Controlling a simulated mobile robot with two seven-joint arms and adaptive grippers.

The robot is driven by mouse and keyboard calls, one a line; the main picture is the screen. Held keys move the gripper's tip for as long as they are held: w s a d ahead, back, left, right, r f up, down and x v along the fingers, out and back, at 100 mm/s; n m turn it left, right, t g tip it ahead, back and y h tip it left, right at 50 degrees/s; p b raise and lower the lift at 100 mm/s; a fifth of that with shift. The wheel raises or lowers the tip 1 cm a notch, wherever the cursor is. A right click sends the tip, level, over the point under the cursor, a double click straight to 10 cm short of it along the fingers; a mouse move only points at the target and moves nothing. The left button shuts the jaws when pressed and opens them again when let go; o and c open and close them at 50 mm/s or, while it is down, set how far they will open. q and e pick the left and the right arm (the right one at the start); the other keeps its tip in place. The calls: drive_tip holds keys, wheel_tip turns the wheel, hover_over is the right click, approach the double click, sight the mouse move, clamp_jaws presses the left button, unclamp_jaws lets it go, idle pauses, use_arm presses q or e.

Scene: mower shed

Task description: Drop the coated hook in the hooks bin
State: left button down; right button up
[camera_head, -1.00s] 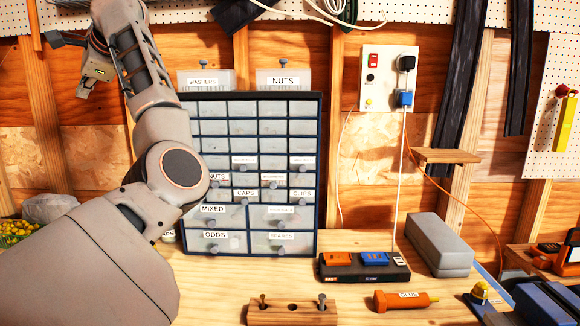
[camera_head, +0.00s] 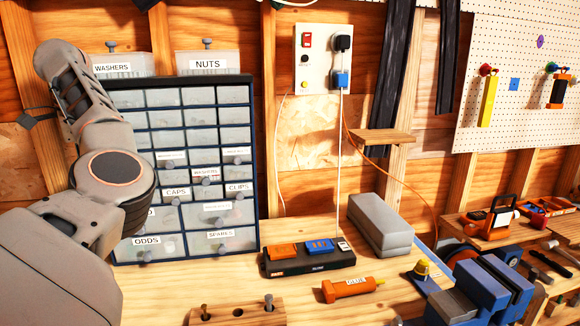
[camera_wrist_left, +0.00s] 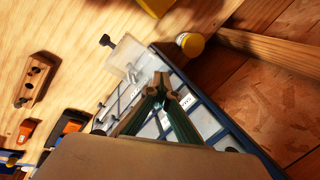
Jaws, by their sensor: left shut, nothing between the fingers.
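My left gripper (camera_wrist_left: 162,84) is in the left wrist view, its two fingers meeting at the tips, shut and empty. Behind it lies the drawer cabinet (camera_head: 254,165), with rows of clear drawers. In the head view my left arm comes in from the left and covers part of the cabinet; the gripper itself is hardly visible there. I cannot pick out the coated hook in either view. No bin with a readable hooks label shows. Two clear bins, marked WASHERS (camera_head: 112,67) and NUTS (camera_head: 208,64), stand on top of the cabinet. My right gripper is not in view.
On the bench are a power strip (camera_head: 308,258), an orange glue tube (camera_head: 350,288), a grey block (camera_head: 381,224), a wooden block with holes (camera_head: 237,312) and a blue vise (camera_head: 490,283). A pegboard (camera_head: 520,115) with hung tools is at right. A small shelf (camera_head: 388,136) juts out.

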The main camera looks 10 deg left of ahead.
use_arm(q)
drive_tip(key=shift+f, duration=2.2)
drive_tip(key=c, duration=2.4)
unclamp_jaws()
drive_tip(key=shift+o, duration=0.2)
drive_tip(key=v, duration=1.2)
